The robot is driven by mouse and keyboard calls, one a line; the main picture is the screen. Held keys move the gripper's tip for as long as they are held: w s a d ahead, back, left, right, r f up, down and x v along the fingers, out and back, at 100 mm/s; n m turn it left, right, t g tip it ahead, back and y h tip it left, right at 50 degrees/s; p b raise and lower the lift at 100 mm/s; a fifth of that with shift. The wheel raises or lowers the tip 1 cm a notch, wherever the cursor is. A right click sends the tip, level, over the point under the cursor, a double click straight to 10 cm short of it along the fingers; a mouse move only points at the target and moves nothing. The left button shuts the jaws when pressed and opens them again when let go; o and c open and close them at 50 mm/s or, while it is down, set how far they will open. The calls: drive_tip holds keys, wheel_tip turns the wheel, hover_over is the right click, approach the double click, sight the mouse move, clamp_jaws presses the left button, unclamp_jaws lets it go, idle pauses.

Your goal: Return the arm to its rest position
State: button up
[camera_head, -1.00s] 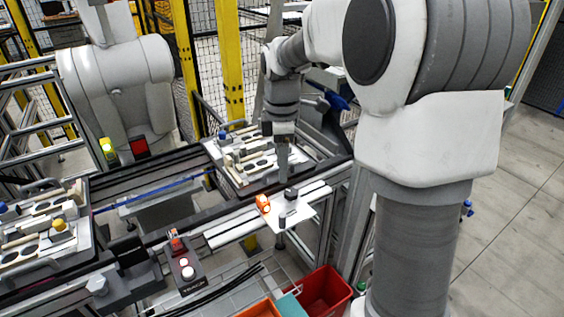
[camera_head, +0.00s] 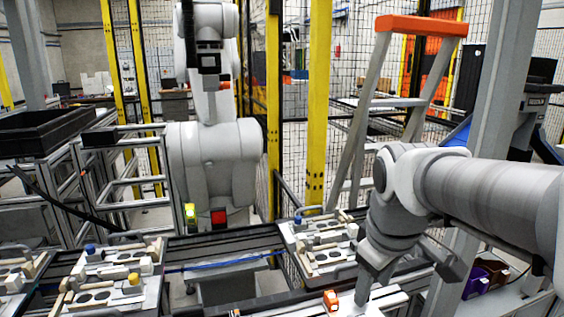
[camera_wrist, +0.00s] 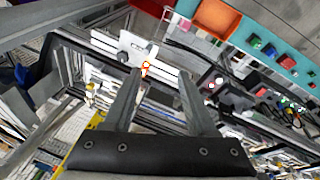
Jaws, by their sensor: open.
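My arm (camera_head: 480,200) reaches in from the right in the head view, with its forearm nearly level and its wrist bent down. My gripper (camera_head: 362,292) points down at the right end of the conveyor, in front of the right pallet fixture (camera_head: 300,262). In the wrist view my gripper (camera_wrist: 159,74) has its two fingers apart with nothing held between them. A small orange part (camera_head: 331,299) sits by the gripper at the bottom of the head view. In the wrist view it glows (camera_wrist: 146,66) beyond the fingers.
More pallet fixtures (camera_head: 100,282) with light blocks stand at left. A grey robot (camera_head: 213,160) stands behind the conveyor. A ladder with an orange top (camera_head: 420,25) and a grey post (camera_head: 490,130) stand near my arm.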

drive_tip(key=s+f+m+t, duration=0.1)
drive_tip(key=s+m+t, duration=0.1)
drive_tip(key=s+m, duration=0.4)
drive_tip(key=s, duration=0.3)
drive_tip(key=shift+s+a+m+y, duration=0.2)
drive_tip(key=shift+a+m+y, duration=0.1)
drive_tip(key=shift+a+m, duration=0.1)
drive_tip(key=shift+d, duration=0.2)
idle(0.4)
